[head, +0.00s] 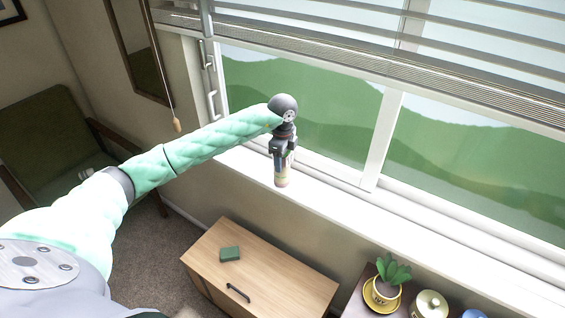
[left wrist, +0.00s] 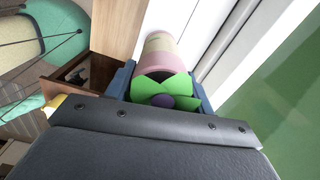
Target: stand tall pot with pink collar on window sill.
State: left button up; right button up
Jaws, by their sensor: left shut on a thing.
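The tall pot with the pink collar (head: 282,177) is cream and pink and hangs upright below my left gripper (head: 283,156) at the window sill (head: 330,203). In the left wrist view the pot (left wrist: 160,46) lies between the two blue fingers, with green leaves and a purple ball at its near end. My left gripper is shut on it. The pot's base is at or just above the white sill; I cannot tell whether it touches. My right gripper is not in view.
A wooden cabinet (head: 270,272) with a green block (head: 230,254) stands below the sill. The sill to the right is clear. A blind cord (head: 176,124) hangs at the left.

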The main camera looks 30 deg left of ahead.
pick_arm(q)
jog(key=shift+f, duration=0.1)
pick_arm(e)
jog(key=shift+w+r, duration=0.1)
pick_arm(q)
jog(key=shift+f, duration=0.1)
jog(key=o, duration=0.6)
jog(key=shift+f, duration=0.1)
jog(key=o, duration=0.4)
jog(key=shift+o, duration=0.2)
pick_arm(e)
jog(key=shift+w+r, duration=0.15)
pick_arm(q)
jog(key=shift+r, duration=0.25)
notch_tip(320, 180, up, 7)
jog(key=p, duration=0.3)
jog(key=shift+r, duration=0.2)
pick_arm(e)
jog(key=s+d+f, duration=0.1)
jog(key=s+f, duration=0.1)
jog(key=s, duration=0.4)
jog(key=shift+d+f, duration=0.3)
